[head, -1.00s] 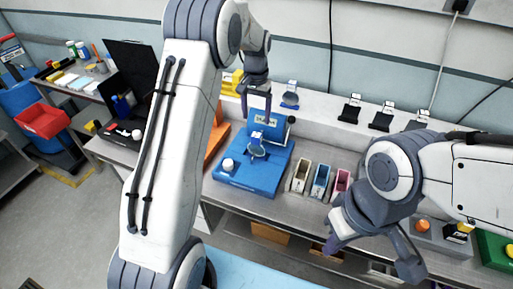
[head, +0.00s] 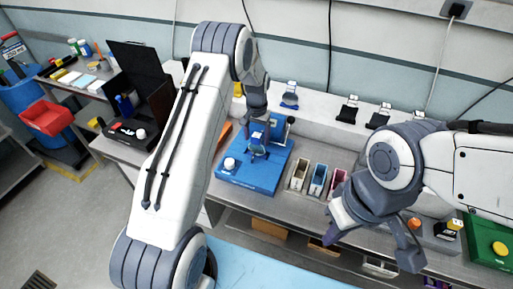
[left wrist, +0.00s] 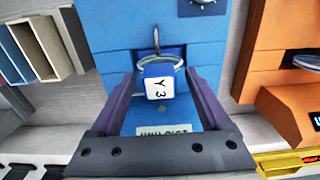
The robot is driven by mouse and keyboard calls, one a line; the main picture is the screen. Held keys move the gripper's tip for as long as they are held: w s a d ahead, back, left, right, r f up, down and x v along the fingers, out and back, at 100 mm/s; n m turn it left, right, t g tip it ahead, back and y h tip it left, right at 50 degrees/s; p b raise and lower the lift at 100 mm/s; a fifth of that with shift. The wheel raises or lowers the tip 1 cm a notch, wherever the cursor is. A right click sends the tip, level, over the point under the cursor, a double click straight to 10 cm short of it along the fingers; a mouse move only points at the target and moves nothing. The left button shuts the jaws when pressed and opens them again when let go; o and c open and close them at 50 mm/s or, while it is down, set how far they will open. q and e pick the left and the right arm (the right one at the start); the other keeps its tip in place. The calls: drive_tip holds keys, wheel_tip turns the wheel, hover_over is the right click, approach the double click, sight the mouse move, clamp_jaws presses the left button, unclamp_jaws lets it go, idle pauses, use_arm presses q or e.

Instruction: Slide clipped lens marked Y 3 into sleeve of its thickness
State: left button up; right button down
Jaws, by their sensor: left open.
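The clipped lens marked Y 3 (left wrist: 160,87) has a white tag on a blue clip, with the round lens rim behind it in the left wrist view. In the head view the lens (head: 259,146) stands on the blue station (head: 240,178). My left gripper (head: 257,128) is over it, open, with its fingers (left wrist: 160,80) on either side of the tag; contact is not visible. The sleeves appear to be three narrow open boxes: cream (head: 299,177), blue (head: 318,180) and red (head: 335,183). My right gripper (head: 372,246) is open and empty at the bench's front.
Several holders, one with a lens (head: 290,96), stand on the white ledge behind. An orange station (left wrist: 278,75) is beside the blue one. A black open case (head: 140,90) is at left. A grey box with an orange knob (head: 414,225) and a green one (head: 490,245) are at right.

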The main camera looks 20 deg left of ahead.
use_arm(q)
clamp_jaws()
drive_tip(key=shift+r, duration=0.1)
